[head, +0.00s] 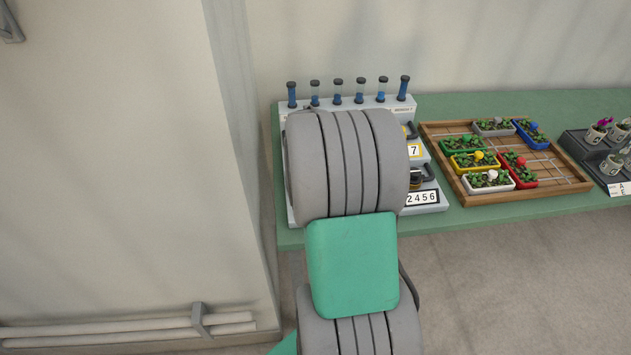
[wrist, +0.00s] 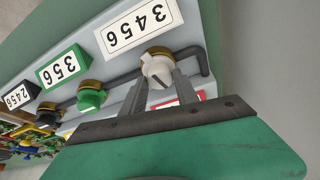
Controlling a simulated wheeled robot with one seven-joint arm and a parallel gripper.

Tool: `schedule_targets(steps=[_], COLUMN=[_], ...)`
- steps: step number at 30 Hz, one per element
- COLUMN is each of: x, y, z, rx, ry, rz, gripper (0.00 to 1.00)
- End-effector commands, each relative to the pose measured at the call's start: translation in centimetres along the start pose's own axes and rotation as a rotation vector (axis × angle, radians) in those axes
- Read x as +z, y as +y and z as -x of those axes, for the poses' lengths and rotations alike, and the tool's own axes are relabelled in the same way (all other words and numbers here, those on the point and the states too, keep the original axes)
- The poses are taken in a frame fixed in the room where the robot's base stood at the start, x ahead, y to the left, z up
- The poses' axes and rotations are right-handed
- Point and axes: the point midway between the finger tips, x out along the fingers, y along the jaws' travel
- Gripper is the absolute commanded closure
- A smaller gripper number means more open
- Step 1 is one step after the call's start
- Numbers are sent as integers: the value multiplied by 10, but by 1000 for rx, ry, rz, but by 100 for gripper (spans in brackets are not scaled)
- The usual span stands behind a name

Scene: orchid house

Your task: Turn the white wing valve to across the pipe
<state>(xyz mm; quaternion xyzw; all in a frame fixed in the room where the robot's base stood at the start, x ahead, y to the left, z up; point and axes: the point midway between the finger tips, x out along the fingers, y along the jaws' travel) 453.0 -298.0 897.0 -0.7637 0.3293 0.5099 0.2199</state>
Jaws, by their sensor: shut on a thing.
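The white wing valve (wrist: 156,66) sits on a brass-coloured fitting on a dark pipe (wrist: 193,52), below a white label reading 3456 (wrist: 138,26) in the wrist view. My gripper (wrist: 160,80) is shut on the white valve, with one finger on each side of it. A dark mark shows on the valve's face between the fingers. The fingers partly cover the valve, and I cannot tell exactly how its wing lies against the pipe. In the head view my arm hides the white valve and my gripper.
A green valve (wrist: 91,97) with a green 356 label (wrist: 62,67) is close beside it, and a black valve (wrist: 48,114) is further left. A red-edged label (wrist: 182,101) shows behind my fingers. In the head view a wooden tray (head: 566,182) of planters stands right of the valve rack (head: 428,206).

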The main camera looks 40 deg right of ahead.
Motion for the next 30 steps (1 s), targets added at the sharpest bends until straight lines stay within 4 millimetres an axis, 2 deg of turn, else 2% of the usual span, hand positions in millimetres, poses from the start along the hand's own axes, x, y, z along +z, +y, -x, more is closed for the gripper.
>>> schedule_targets(steps=[12, 27, 28, 30], x=[0, 0, 0, 0], y=[0, 0, 0, 0], z=[-1, 0, 0, 0], rx=[70, 78, 78, 77], ry=[-1, -1, -1, -1], rz=[-165, -182, -182, -181], gripper=[100, 100, 62, 57])
